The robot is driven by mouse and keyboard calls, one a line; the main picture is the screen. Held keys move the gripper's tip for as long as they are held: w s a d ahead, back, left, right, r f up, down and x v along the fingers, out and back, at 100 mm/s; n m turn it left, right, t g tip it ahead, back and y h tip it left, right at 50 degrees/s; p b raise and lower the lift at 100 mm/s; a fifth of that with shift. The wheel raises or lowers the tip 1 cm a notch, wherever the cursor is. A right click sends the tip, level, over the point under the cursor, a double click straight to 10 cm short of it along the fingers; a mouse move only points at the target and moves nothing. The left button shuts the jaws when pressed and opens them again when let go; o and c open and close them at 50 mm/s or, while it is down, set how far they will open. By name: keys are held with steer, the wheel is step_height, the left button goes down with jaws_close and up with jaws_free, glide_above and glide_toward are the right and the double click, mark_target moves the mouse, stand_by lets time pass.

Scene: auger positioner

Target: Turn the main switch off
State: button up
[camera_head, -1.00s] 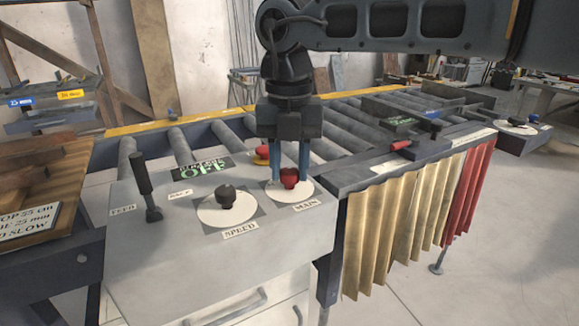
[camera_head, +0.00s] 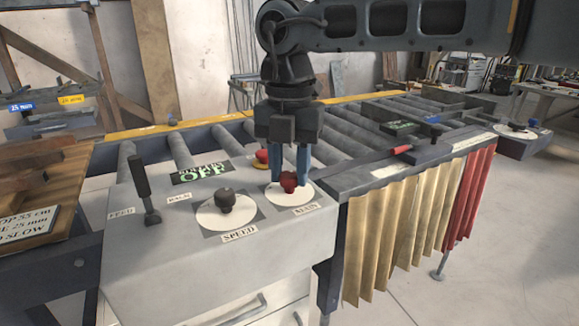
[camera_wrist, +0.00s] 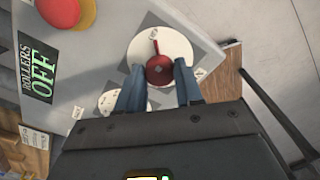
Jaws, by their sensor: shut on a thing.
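The main switch is a red knob (camera_head: 288,183) on a white round plate (camera_head: 289,195), with a "MAIN" label in front of it. My gripper (camera_head: 303,175) points down at it from above, with its blue fingers on either side of the knob. In the wrist view the red knob (camera_wrist: 160,68) sits between the fingertips (camera_wrist: 161,80), and its pointer reaches toward the top of the picture. My gripper is shut on the knob. The plate's markings are too small to read surely.
A black speed knob (camera_head: 226,198) stands close to the left, and a black lever (camera_head: 145,188) farther left. A red button on yellow (camera_head: 262,158) is just behind. A "ROLLERS OFF" display (camera_head: 202,172) lies on the panel. Rollers run behind; curtains (camera_head: 400,230) hang at right.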

mark_target(290, 174)
steer(key=o, duration=1)
steer(key=shift+o, duration=0.2)
steer(key=shift+r, duration=0.1)
step_height(290, 174, up, 8)
steer(key=shift+f+b, duration=0.2)
steer(key=shift+b, duration=0.15)
